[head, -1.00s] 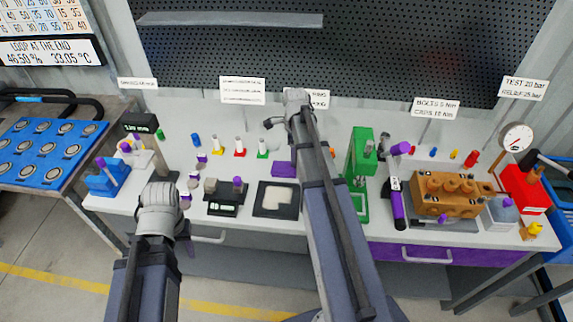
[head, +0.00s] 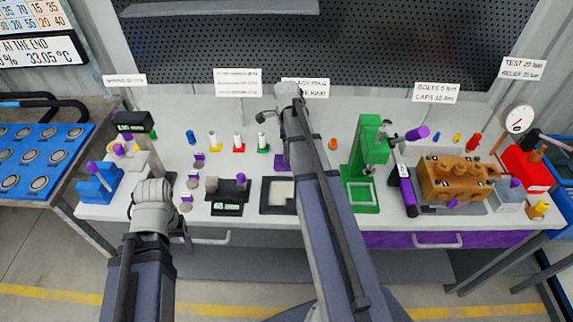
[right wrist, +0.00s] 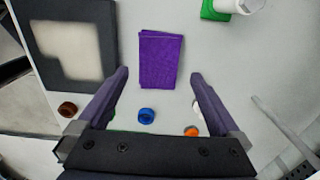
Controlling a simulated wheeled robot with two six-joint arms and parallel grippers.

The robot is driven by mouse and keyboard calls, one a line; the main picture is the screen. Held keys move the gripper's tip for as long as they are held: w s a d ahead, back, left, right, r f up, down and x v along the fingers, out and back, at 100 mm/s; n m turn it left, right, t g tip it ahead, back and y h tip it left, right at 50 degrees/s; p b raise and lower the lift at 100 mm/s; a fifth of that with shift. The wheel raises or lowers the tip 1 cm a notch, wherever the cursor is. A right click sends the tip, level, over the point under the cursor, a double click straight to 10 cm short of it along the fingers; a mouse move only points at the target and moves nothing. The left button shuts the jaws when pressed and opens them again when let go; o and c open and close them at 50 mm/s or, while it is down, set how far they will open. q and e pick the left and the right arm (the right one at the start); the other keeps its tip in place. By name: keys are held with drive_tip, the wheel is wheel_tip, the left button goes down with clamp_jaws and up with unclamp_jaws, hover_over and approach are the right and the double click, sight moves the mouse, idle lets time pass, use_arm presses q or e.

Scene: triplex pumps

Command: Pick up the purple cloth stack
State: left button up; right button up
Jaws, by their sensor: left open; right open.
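The purple cloth stack (head: 279,167) lies flat on the bench behind the dark tray, partly hidden by my right arm in the head view. In the right wrist view the folded cloth (right wrist: 160,58) lies ahead of and between the fingertips of my right gripper (right wrist: 159,76). That gripper is open and empty, with one finger on each side of the cloth's near end; I cannot tell its height above it. My left gripper (head: 188,240) is open at the bench's front edge, mostly hidden behind its wrist, far from the cloth.
A dark tray with a pale pad (right wrist: 66,50) lies beside the cloth. A blue cap (right wrist: 147,115), an orange cap (right wrist: 191,131) and a brown cap (right wrist: 67,110) lie nearby. A green press (head: 364,165) stands to the right, and a black scale (head: 228,197) to the left.

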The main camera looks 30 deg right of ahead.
wheel_tip(320, 180, down, 5)
drive_tip(key=b, duration=0.4)
drive_tip(key=shift+s+a+b, duration=0.1)
drive_tip(key=shift+b, duration=0.2)
drive_tip(key=shift+r, duration=0.1)
drive_tip(key=shift+c, duration=0.4)
drive_tip(key=c, duration=1.2)
